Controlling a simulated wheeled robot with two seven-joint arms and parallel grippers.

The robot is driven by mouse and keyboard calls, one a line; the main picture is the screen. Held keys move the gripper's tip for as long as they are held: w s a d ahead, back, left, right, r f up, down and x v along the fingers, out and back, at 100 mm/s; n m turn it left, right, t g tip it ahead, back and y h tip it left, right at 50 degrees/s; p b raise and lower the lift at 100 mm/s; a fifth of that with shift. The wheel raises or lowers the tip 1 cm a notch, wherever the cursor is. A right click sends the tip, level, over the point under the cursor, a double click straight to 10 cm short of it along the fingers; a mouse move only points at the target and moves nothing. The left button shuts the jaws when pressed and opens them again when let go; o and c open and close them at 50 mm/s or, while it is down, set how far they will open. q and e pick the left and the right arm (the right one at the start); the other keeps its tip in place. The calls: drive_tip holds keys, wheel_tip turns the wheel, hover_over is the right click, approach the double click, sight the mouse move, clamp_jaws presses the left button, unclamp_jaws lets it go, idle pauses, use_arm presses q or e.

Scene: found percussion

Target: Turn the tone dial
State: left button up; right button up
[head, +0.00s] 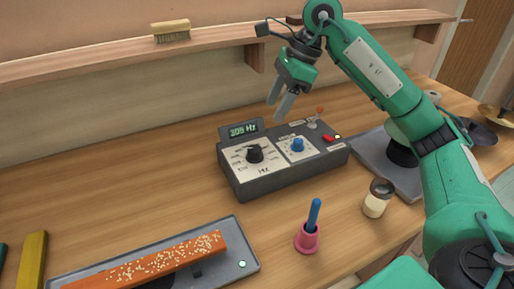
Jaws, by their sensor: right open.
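A dark grey tone box (285,179) stands on the wooden bench. Its black dial (255,154) sits on a white scale plate marked Hz, at the box's left. A smaller blue knob (298,145) is to the right of it. The raised display (243,130) seems to read 309 Hz. My right gripper (279,106) is open and empty, with its fingers pointing down above and behind the box, apart from both knobs. My left gripper is not in view.
A tray (248,257) holds a speckled orange bar (150,262). A shelf (120,61) with a brush (171,31) runs behind. The bench left of the box is clear.

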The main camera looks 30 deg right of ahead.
sight(255, 148)
drive_tip(key=x, duration=1.2)
drive_tip(key=shift+f, duration=0.15)
drive_tip(key=c, duration=1)
